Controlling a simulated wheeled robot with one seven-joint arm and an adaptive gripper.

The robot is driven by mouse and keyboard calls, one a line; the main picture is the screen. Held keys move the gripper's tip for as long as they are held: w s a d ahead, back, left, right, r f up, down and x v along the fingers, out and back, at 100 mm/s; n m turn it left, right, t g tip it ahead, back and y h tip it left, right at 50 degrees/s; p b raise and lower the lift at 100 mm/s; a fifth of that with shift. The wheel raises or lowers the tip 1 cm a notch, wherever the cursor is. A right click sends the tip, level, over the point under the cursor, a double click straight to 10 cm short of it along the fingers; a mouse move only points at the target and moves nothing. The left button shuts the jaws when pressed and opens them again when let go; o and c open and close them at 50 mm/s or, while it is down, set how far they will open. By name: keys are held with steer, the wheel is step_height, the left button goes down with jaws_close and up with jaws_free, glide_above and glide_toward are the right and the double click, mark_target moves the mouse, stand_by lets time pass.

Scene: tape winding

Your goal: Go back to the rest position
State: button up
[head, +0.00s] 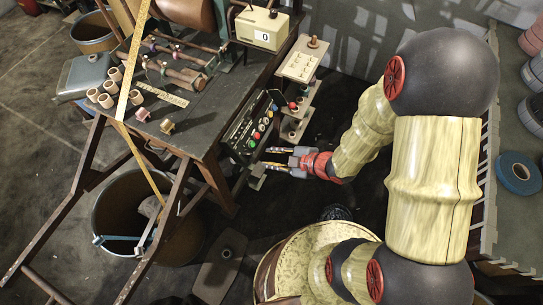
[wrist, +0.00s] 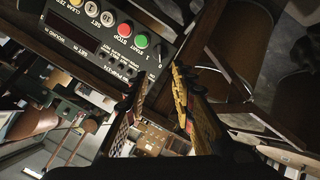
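My gripper (head: 270,159) is in the middle of the head view, at the end of my yellow and black arm. Its two fingers are apart, with nothing visible between them. It is just right of and below the black control panel (head: 240,136) with coloured buttons on the table's side. In the wrist view my gripper (wrist: 161,82) is open too. The control panel (wrist: 100,45) is upside down at the upper left there, with a green button (wrist: 142,40) and a red button (wrist: 125,30). Any contact with the panel cannot be told.
The dark worktable (head: 185,125) carries several small cylinders, a white counter box (head: 262,28) and a machine. A bin (head: 130,212) stands below it. A shelf with blue tape (head: 518,173) and other rolls is at the right. Open floor shows between table and arm.

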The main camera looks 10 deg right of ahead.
stand_by(0.3)
steer(key=s+d+f+m+g+h, duration=0.1)
steer(key=s+d+f+m+h, duration=0.15)
steer(key=d, duration=0.45)
steer(key=s+d+f+m+g+h, duration=0.1)
steer(key=d+f+m+g+h, duration=0.1)
steer(key=d+m+h, duration=0.3)
steer(key=s+d+r+m+g+h, duration=0.2)
steer(key=s+d+r+m, duration=0.25)
steer(key=d+r, duration=0.35)
steer(key=s+a+r+m+t, duration=0.1)
steer(key=a+r, duration=0.2)
steer(key=r, duration=0.6)
steer(key=s+a+r+m+t+y, duration=0.1)
steer(key=a+r, duration=0.3)
steer(key=r, duration=0.5)
steer(key=s+a+r+m+t+y, duration=0.1)
steer(key=s+a+r+m, duration=0.2)
steer(key=r, duration=0.6)
steer(key=shift+a+r+p, duration=0.35)
steer(key=shift+a+r, duration=0.05)
steer(key=shift+a, duration=0.25)
